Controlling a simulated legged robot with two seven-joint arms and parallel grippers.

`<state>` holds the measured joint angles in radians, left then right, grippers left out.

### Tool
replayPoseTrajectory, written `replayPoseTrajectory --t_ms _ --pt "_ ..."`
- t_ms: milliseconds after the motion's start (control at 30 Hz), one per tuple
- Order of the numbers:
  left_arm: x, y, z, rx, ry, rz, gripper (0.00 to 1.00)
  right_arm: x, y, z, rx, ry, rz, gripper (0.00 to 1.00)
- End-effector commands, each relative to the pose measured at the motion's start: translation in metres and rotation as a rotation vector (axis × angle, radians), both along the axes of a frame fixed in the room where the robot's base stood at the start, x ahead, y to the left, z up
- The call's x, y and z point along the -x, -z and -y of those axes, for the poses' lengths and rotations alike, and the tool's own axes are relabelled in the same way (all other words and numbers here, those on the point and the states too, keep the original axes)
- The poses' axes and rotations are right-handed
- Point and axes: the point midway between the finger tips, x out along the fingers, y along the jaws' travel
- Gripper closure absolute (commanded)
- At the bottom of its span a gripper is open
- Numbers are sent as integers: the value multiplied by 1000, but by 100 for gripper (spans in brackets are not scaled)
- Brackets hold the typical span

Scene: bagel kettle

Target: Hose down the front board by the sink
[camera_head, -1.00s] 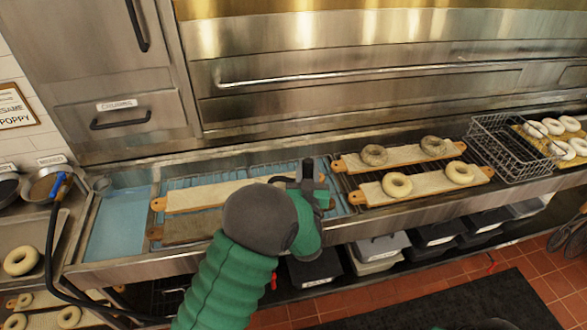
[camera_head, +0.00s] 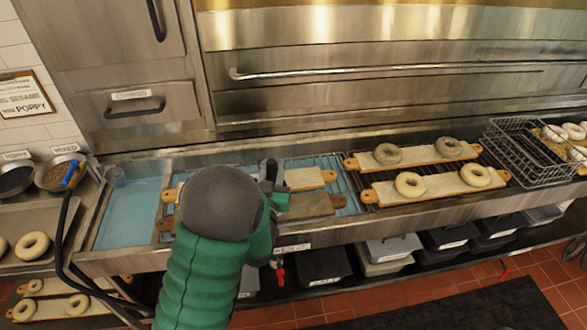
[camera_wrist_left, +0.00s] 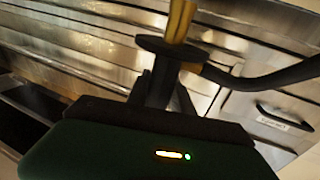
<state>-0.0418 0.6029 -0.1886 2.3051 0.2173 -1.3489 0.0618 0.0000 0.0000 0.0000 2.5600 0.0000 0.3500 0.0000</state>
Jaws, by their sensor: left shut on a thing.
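The front board (camera_head: 308,206) lies in the sink tray and looks darker and greyer than the back board (camera_head: 303,179) behind it. My left arm covers the middle of both boards; their end handles show on either side. My left gripper (camera_head: 270,183) is above the boards. It is shut on a dark fitting (camera_wrist_left: 165,47), which shows in the left wrist view with a yellow rod (camera_wrist_left: 181,18) and a dark tube (camera_wrist_left: 255,80) running right. I cannot see any water stream. My right gripper is out of view.
Blue water (camera_head: 130,215) fills the sink's left part. A black hose (camera_head: 63,225) with a blue end hangs at the left, by the seed bowls. Two boards with bagels (camera_head: 433,184) lie on the rack to the right, before a wire basket (camera_head: 530,150). Bins (camera_head: 388,250) stand below.

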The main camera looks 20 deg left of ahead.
Motion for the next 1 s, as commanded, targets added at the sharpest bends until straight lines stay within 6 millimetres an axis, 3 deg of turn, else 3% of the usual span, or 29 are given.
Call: replayPoseTrajectory --t_ms 1000 --pt "110 1 -164 -1 -4 2 100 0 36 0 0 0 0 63"
